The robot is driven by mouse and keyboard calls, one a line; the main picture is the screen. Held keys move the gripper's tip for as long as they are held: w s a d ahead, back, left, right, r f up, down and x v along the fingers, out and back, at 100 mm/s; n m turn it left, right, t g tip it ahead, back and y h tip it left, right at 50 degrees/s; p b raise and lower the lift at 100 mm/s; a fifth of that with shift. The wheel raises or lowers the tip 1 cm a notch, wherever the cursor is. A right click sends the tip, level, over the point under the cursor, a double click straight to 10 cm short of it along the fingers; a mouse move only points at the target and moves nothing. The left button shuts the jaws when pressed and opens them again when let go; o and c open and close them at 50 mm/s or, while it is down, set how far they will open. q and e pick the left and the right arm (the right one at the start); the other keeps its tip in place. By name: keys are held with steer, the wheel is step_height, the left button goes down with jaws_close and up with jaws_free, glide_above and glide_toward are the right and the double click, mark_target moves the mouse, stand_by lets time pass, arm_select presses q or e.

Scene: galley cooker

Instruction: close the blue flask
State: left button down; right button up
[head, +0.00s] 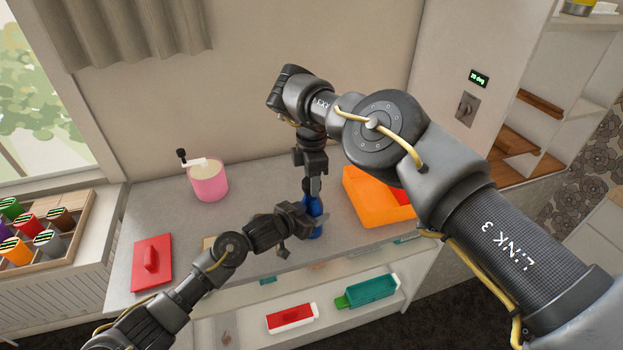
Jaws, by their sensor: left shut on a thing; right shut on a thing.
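The blue flask (315,207) stands upright near the front edge of the grey counter, partly hidden by my grippers. My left gripper (306,222) comes in from the left and is shut on the flask's body. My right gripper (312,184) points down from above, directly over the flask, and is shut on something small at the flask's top. That piece looks like the flask's lid, but the fingers hide most of it. I cannot tell whether it touches the flask's neck.
A pink pot with a crank (208,182) and a red lid with a handle (152,262) are on the counter at left. An orange bin (372,208) stands close right of the flask. Red (291,318) and teal (372,290) containers sit on the shelf below.

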steer(key=o, duration=1.1)
steer(key=shift+r, duration=2.25)
steer(key=shift+c, duration=0.3)
